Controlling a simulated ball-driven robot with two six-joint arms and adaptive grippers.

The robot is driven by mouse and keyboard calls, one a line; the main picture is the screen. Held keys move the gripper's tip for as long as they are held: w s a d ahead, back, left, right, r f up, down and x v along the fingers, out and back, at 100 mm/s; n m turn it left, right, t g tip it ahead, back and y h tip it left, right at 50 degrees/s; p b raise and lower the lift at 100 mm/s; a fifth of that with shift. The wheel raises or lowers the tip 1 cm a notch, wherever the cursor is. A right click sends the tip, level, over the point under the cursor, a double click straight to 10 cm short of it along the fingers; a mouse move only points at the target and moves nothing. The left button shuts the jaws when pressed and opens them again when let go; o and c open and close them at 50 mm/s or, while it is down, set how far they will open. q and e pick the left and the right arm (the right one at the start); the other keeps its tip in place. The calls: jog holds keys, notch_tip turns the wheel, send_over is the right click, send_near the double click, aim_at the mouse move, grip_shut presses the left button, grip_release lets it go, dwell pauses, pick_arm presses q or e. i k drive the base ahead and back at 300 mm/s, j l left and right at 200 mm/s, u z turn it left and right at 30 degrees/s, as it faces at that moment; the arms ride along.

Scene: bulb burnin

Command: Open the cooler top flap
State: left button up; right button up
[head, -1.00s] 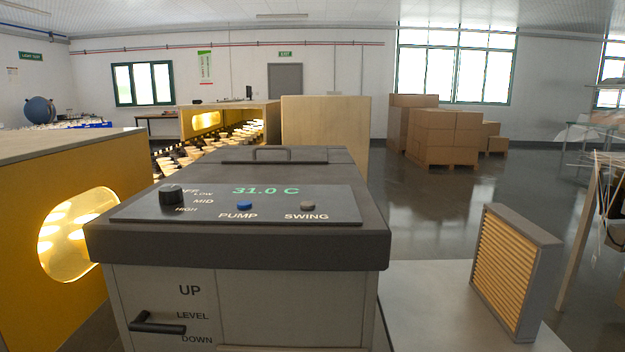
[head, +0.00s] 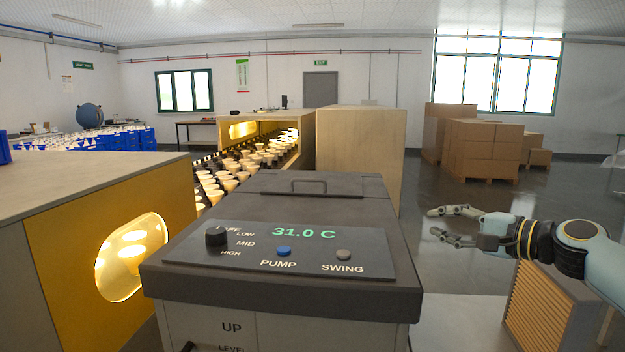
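The cooler (head: 290,310) stands in front of me, with a dark grey top and a sloped control panel (head: 365,255) that reads 31.0 C. Its top flap (head: 340,186) lies flat and closed behind the panel. A low bar handle (head: 322,182) is on the flap. My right gripper (head: 432,223) comes in from the right, beside the cooler's right edge and apart from the flap. Its fingers point left, are spread, and hold nothing. My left gripper is not in view.
A panel with an orange-slatted face (head: 535,300) stands at the right, partly behind my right arm. A yellow-sided cabinet (head: 60,270) with a lit window is close on the left. Behind are rows of bulbs (head: 235,172), a tall wooden box (head: 360,150) and stacked cartons (head: 485,145).

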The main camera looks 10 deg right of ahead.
aim_at(287, 182)
jog(key=i+j, duration=0.75)
jog(key=i, duration=0.1)
